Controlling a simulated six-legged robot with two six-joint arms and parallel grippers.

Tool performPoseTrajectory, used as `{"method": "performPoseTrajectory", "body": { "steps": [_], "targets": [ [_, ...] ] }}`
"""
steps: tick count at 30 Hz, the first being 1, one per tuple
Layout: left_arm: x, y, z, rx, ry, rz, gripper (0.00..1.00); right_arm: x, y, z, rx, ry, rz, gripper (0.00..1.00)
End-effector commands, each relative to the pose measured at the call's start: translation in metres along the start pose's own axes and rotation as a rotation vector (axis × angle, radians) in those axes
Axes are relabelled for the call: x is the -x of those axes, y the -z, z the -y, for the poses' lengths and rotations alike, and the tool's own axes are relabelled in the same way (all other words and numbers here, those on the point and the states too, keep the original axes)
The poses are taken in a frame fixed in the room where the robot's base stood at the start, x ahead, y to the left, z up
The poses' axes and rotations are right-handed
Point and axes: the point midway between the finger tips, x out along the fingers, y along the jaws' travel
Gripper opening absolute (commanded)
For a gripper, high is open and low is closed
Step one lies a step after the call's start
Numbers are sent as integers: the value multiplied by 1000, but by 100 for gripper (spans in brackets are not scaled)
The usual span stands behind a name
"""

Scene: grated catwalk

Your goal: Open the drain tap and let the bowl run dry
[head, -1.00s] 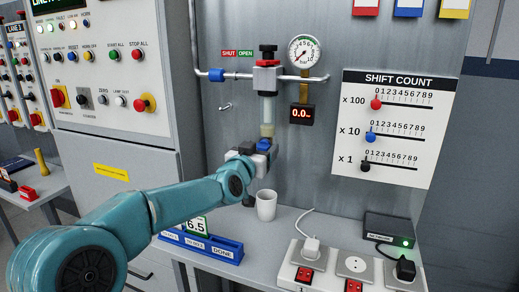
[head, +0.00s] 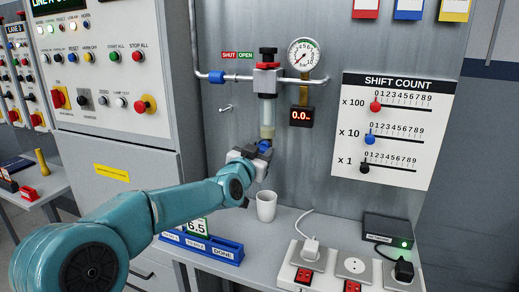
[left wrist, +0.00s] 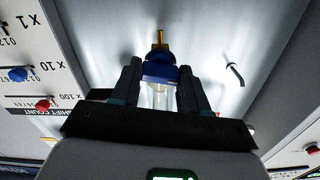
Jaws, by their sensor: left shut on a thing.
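The bowl (head: 267,110) is a clear upright cylinder under a grey and red valve body on the wall panel, with yellowish liquid in its lower part. A blue drain tap (head: 265,146) sits at its bottom. My left gripper (head: 261,153) is shut on the tap, partly covering it in the head view. In the left wrist view the blue tap (left wrist: 160,69) lies between my two fingers, with a brass outlet (left wrist: 159,39) beyond it. A white cup (head: 266,205) stands on the bench below the tap. My right gripper is not in view.
A round gauge (head: 304,55) and a display reading 0.0 (head: 302,116) are beside the bowl. A hook (head: 225,108) sticks out to the left. A blue tray (head: 202,247) and a power strip (head: 318,270) lie on the bench.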

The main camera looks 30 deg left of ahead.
Motion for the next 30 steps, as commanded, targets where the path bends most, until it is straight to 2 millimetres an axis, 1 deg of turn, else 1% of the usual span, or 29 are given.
{"method": "performPoseTrajectory", "body": {
  "steps": [1, 9, 30],
  "targets": [
    [0, 3, 1, -38, 1, 0, 14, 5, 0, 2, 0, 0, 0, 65],
    [0, 2, 0, -293, 0, 0, 14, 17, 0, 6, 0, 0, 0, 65],
    [0, 2, 0, -956, 1, -1, 14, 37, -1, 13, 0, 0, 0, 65]
  ]
}}
